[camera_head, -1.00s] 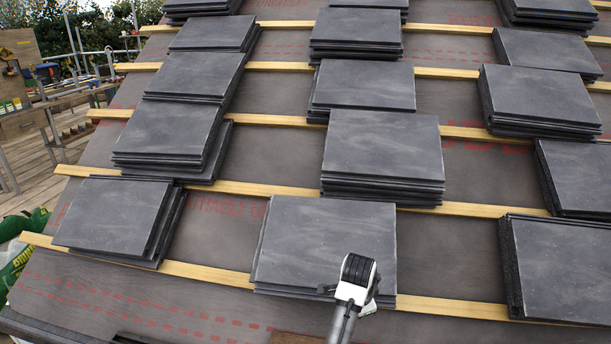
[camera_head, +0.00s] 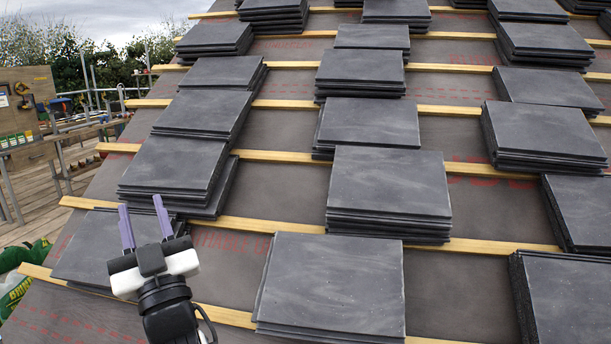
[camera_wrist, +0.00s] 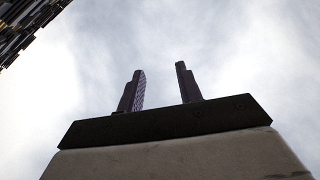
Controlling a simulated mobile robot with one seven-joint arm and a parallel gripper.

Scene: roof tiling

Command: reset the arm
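My gripper (camera_head: 144,213) is at the lower left of the head view, in front of the lower-left stack of slate tiles (camera_head: 85,247), part of which it hides. Its two purple fingers are spread apart with nothing between them. In the wrist view my gripper (camera_wrist: 158,90) also shows open and empty against cloudy sky. The fingers point up and away from the roof tiles. I cannot tell its exact height above the stack.
Stacks of dark tiles, such as the front middle stack (camera_head: 333,285), sit along wooden battens (camera_head: 290,157) on the sloping roof. Bare grey underlay shows between them. A workbench and tool board (camera_head: 25,100) stand at the left on a plank deck.

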